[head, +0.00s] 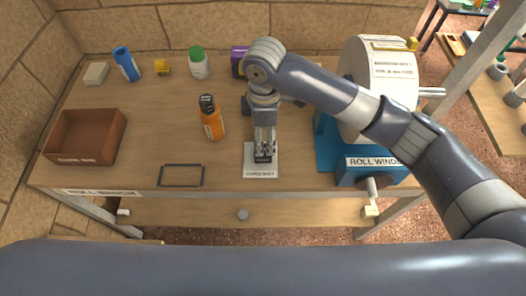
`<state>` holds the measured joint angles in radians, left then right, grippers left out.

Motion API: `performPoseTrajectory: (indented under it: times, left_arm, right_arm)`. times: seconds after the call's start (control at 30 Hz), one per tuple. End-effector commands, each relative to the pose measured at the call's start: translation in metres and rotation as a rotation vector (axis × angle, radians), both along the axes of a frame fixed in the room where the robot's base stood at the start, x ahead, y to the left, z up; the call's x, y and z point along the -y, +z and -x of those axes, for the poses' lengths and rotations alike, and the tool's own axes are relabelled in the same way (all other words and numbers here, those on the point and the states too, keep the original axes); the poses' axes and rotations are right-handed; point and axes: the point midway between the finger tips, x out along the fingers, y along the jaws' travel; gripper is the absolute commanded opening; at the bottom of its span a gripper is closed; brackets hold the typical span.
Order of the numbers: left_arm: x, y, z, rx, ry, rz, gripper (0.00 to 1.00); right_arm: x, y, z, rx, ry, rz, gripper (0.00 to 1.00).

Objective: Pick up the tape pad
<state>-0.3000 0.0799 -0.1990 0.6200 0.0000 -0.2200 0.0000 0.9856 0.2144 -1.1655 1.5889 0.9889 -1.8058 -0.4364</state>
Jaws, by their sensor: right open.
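Nothing on the bench is labelled as the tape pad. A small beige block (95,74) at the far left could be it, but I cannot tell for sure. My right gripper (263,156) points down over a white labelled mat (260,173) at the front middle of the bench. Its fingers are open. They hide part of the mat, and I cannot tell whether anything lies between them. My left gripper is not in view.
On the wooden bench (150,120) stand a brown tray (85,137), an orange bottle (211,118), a blue can (126,64), a yellow item (162,67) and a green-capped bottle (198,64). A dark frame outline (181,175) is at the front. A blue roll winder (350,172) with a large roll (378,75) stands right.

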Motion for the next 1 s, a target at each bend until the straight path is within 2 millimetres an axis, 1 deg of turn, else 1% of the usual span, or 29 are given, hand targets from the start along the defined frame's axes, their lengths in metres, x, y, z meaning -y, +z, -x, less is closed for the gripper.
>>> performPoseTrajectory:
  times: [0.03, 0.1, 0.2, 0.37, 0.53, 0.6, 0.7, 0.8, 0.97, 1.0]
  left_arm:
    - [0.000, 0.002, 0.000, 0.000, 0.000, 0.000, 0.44]
    - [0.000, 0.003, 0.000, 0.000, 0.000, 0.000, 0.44]
    - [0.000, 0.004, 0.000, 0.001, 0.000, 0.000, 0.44]
    - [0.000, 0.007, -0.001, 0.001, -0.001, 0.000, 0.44]
    - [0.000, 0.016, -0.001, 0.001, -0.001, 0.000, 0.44]
    - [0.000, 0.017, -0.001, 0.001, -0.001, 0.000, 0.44]
    - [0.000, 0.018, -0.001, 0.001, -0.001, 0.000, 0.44]
    - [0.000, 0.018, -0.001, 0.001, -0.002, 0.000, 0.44]
    - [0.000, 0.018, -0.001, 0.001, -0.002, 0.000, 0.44]
    - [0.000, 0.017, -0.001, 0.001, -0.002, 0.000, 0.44]
  right_arm:
    - [0.001, -0.009, 0.001, -0.003, -0.001, 0.002, 0.57]
    - [0.001, -0.020, 0.001, -0.003, -0.001, 0.002, 0.57]
    - [0.000, -0.031, 0.000, -0.001, -0.002, 0.000, 0.57]
    - [0.000, -0.042, 0.000, -0.001, -0.001, 0.000, 0.57]
    - [-0.002, -0.065, -0.004, -0.001, -0.002, 0.001, 0.57]
    - [-0.002, -0.076, -0.004, -0.001, -0.001, 0.000, 0.57]
    - [-0.002, -0.086, -0.004, 0.000, 0.000, 0.000, 0.57]
    - [-0.002, -0.089, -0.005, 0.003, 0.000, -0.001, 0.57]
    - [-0.002, -0.090, -0.005, 0.003, 0.000, -0.001, 0.57]
    - [-0.002, -0.090, -0.004, 0.003, 0.000, -0.001, 0.52]
